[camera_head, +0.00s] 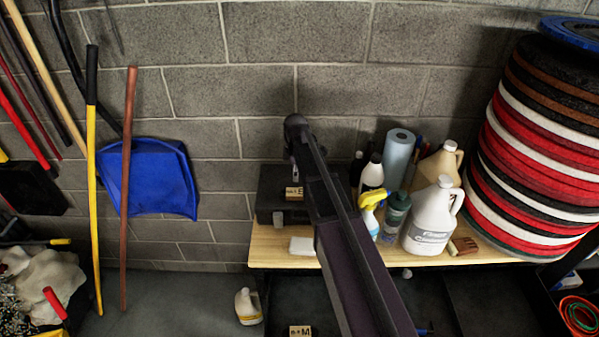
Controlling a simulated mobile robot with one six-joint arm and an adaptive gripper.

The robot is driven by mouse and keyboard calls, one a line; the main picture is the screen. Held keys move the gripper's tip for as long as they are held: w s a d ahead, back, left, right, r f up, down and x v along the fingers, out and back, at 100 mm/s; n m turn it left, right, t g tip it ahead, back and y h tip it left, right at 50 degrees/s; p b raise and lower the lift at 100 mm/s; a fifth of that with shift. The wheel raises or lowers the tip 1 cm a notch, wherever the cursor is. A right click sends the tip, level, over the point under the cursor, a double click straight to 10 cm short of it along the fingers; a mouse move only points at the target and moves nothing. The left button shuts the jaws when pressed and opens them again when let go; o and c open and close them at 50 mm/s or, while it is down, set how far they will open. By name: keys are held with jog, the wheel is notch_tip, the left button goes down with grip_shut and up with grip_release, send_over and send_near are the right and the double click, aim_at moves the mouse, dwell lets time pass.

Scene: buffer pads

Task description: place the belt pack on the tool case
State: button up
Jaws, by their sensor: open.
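The tool case appears to be the dark box (272,188) at the left end of the wooden table, against the wall. A small tan tag is on its front. My arm crosses in front of its right side. The end of my arm, with my gripper (297,172), is over or in front of the case and small in view; its jaws are open. I see nothing held in it. I cannot make out a belt pack; it may be hidden behind my arm or out of view.
The wooden table (285,260) also bears a white cloth (303,246), a spray bottle (370,215), a white jug (431,222), a blue paper roll (397,158) and a brown brush (463,245). Stacked round pads (535,140) stand right. A blue dustpan (150,180) and long handles are left.

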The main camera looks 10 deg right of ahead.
jog(key=shift+r+p, duration=0.95)
jog(key=shift+r, duration=0.35)
jog(key=shift+s, duration=0.1)
jog(key=s+d+m, duration=0.2)
jog(key=s+m, duration=1.3)
jog(key=s, duration=0.9)
jog(key=shift+s+m, duration=0.35)
jog(key=shift+m, duration=0.05)
jog(key=shift+f, duration=0.15)
notch_tip(320, 180, down, 16)
jog(key=b, duration=1.6)
